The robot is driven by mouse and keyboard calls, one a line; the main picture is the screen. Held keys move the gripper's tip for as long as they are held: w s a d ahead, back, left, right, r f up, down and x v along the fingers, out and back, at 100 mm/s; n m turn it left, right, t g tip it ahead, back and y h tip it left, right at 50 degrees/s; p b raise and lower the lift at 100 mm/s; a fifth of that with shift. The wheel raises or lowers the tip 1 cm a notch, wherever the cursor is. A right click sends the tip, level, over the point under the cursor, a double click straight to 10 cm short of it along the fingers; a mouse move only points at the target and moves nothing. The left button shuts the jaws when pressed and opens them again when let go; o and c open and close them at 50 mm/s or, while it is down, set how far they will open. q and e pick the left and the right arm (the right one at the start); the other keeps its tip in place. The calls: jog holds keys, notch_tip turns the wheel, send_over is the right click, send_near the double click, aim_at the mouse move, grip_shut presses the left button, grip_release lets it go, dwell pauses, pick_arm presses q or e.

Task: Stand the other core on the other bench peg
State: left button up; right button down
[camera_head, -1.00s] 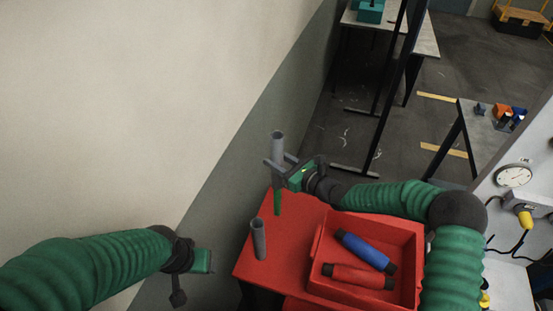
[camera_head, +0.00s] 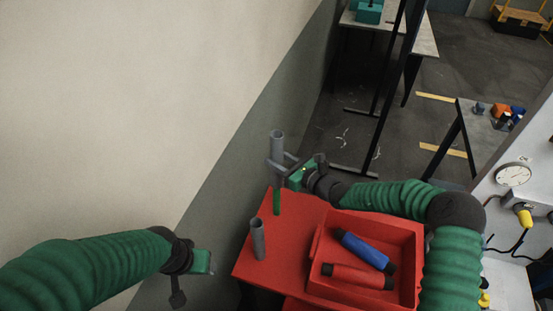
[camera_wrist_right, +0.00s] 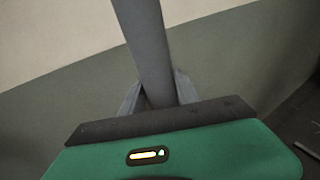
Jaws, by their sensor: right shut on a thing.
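A grey tubular core (camera_head: 277,147) stands upright in my right gripper (camera_head: 277,163), whose fingers are shut around it. The core also fills the middle of the right wrist view (camera_wrist_right: 148,45). The green bench peg (camera_head: 277,202) is directly below it in the head view. I cannot tell whether the core's lower end is just above the peg or around its tip. The other grey core (camera_head: 258,240) stands upright on the red bench nearer me; any peg inside it is hidden. My left gripper (camera_head: 203,262) is left of the bench, its fingers unclear.
The red bench (camera_head: 290,232) carries a red tray (camera_head: 316,245) with a blue roll (camera_head: 364,250) and a red roll (camera_head: 358,276). A wall rises close on the left. A black frame post (camera_head: 398,85) and a grey table (camera_head: 480,125) stand beyond.

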jog(key=shift+f+b, duration=0.45)
jog(key=shift+f, duration=0.3)
jog(key=shift+a+f, duration=0.1)
jog(key=shift+f, duration=0.1)
jog(key=b, duration=0.4)
send_over(279, 193)
jog(key=w, duration=0.1)
jog(key=shift+w+a+f, duration=0.1)
jog(key=shift+a+f, duration=0.15)
jog(key=shift+f, duration=1)
jog(key=shift+a+f, duration=0.2)
jog(key=shift+f, duration=1.1)
jog(key=shift+f+b, duration=1.55)
jog(key=shift+f, duration=0.85)
jog(key=shift+f+b, duration=1.65)
jog(key=shift+f, duration=1)
